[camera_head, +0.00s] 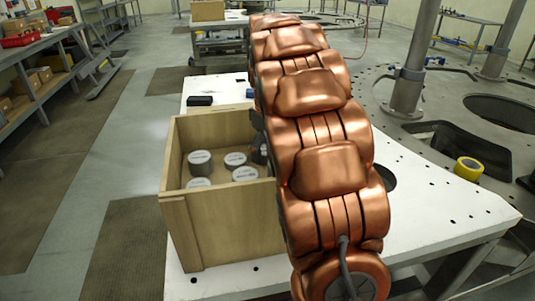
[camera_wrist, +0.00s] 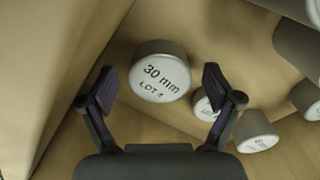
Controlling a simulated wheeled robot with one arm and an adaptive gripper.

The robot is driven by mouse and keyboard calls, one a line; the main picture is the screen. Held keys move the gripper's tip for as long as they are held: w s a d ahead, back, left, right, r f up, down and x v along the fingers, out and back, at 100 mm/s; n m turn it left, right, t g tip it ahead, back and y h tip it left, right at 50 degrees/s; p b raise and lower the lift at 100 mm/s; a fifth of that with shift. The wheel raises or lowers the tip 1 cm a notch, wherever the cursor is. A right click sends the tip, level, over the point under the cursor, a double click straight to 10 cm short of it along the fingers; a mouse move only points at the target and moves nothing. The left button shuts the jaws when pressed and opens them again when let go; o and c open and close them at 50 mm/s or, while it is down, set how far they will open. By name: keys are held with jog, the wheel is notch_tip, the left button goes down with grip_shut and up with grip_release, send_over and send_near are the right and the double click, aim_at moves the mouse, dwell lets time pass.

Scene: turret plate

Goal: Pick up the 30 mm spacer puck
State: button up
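The 30 mm spacer puck (camera_wrist: 160,72) is a grey cylinder with a white top reading "30 mm" in the wrist view. It stands inside the wooden crate (camera_head: 225,220). My gripper (camera_wrist: 160,88) is open, with one dark finger to each side of the puck in the picture and a gap on both sides. I cannot tell how far the fingertips are above it. In the head view my copper arm hides most of the gripper, and the labels are too small to tell which puck is the 30 mm one.
A smaller puck (camera_wrist: 205,105) is close by the right finger, partly hidden by it. Another puck (camera_wrist: 257,132) and several more stand farther right. The crate wall (camera_wrist: 60,60) rises on the left.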

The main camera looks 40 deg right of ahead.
jog(key=c, duration=1.3)
jog(key=shift+c, duration=0.2)
jog(key=shift+r, duration=0.15)
